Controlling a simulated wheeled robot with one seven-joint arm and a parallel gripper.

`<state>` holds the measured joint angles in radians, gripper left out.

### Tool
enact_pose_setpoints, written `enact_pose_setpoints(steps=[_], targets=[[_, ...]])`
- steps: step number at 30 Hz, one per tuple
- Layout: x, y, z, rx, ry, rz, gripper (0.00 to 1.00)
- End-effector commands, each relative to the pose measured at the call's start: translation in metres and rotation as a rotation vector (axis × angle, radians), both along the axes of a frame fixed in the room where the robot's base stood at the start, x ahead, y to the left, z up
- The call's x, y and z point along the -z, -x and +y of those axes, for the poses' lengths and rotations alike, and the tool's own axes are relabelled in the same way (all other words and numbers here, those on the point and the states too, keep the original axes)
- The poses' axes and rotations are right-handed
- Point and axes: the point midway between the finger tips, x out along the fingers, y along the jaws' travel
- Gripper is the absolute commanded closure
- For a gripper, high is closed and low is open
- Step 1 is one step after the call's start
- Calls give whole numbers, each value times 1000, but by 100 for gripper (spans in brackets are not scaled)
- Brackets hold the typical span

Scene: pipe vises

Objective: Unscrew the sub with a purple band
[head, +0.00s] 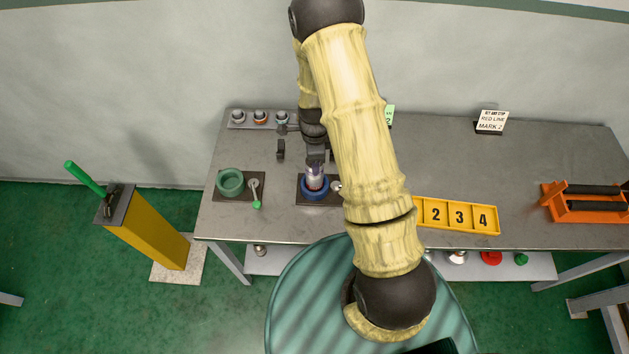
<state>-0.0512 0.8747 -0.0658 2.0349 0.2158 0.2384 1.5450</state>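A metal sub (314,178) stands upright in a round blue vise (307,191) on a dark plate on the bench. A dark reddish or purple band shows low on it, near the vise's mouth; its exact colour is hard to tell. My gripper (300,152) hangs above and just behind the sub, pointing down. Its two dark fingers look spread apart, one left of the sub and one close to the sub's top. Nothing shows between them. My forearm covers the area right of the vise.
A green vise (231,183) with a green-tipped handle (256,193) is at left. A rack (238,118) holds several subs at the back. A numbered yellow tray (458,227), a sign (491,121) and an orange stand (583,203) are at right. Bare bench lies between.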

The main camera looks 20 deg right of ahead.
Motion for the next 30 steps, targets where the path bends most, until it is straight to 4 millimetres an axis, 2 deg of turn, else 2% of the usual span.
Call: enact_pose_setpoints(steps=[7,20,30], targets=[[0,-1,0,-297,-1,-3,74],[0,-1,0,-386,-1,-2,74],[0,0,0,-828,0,-2,74]])
